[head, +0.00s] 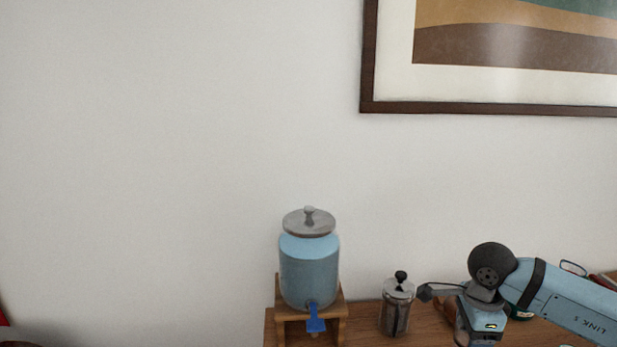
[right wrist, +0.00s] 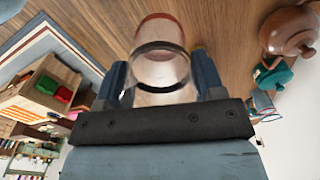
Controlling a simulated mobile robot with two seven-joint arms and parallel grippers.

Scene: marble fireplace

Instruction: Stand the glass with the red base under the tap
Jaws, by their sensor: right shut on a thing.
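In the right wrist view a clear glass with a red base (right wrist: 158,27) sits between the two fingers of my right gripper (right wrist: 162,72). The gripper is shut on it, with the red base pointing away from the camera, over a wooden surface. In the head view a blue drink dispenser (head: 309,268) with a grey lid stands on a wooden stand (head: 337,312). Its blue tap (head: 316,320) is at the lower front. My right arm is to the right of the dispenser; its fingertips are cut off by the bottom edge. My left gripper is not seen.
A French press (head: 397,307) stands on the wooden top (head: 363,318) between the dispenser and my right arm. A brown round pot (right wrist: 288,32) and a teal object (right wrist: 272,76) show at the right of the wrist view. A framed picture (head: 490,107) hangs above.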

